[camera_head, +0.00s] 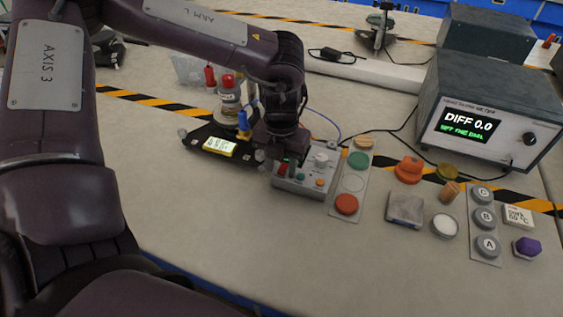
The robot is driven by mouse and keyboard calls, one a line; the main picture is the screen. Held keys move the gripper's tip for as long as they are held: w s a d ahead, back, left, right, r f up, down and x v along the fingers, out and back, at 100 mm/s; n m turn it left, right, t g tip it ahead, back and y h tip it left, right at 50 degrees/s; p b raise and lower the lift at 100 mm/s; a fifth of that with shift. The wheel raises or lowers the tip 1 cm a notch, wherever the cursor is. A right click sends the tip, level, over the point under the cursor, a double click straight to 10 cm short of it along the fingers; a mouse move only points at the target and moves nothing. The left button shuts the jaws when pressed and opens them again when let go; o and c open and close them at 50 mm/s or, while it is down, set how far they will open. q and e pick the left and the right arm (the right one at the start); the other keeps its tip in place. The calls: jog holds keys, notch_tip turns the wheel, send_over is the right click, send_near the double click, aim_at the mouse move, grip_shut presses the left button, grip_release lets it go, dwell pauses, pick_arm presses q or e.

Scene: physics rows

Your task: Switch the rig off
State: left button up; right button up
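A grey control box (303,190) with a red part, a green button, an orange button and a pale knob (321,160) lies at the middle of the table. My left gripper (281,162) is just above the box's left end, close to the red part, and covers some of the box. Whether it touches the box, and whether its fingers are open or shut, I cannot tell. A black plate with a small lit yellow display (219,146) lies left of the box. My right gripper is out of view.
A grey meter (487,123) reading "DIFF 0.0" stands at the right. Beside the box is a strip with green, white and red discs (346,204). Loose parts lie at the right. The front table is clear.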

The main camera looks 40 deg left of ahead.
pick_arm(q)
grip_shut()
jog(key=shift+w+g, duration=0.15)
jog(key=shift+g, duration=0.15)
jog(key=shift+w+g+b, duration=0.1)
jog(key=shift+g+b, duration=0.2)
jog(key=shift+b, duration=0.05)
jog(key=shift+w+r+g+h, duration=0.15)
jog(key=shift+g+h, duration=0.15)
jog(key=shift+g, duration=0.6)
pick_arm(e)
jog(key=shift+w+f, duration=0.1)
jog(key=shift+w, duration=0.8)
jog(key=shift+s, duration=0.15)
pick_arm(q)
grip_release()
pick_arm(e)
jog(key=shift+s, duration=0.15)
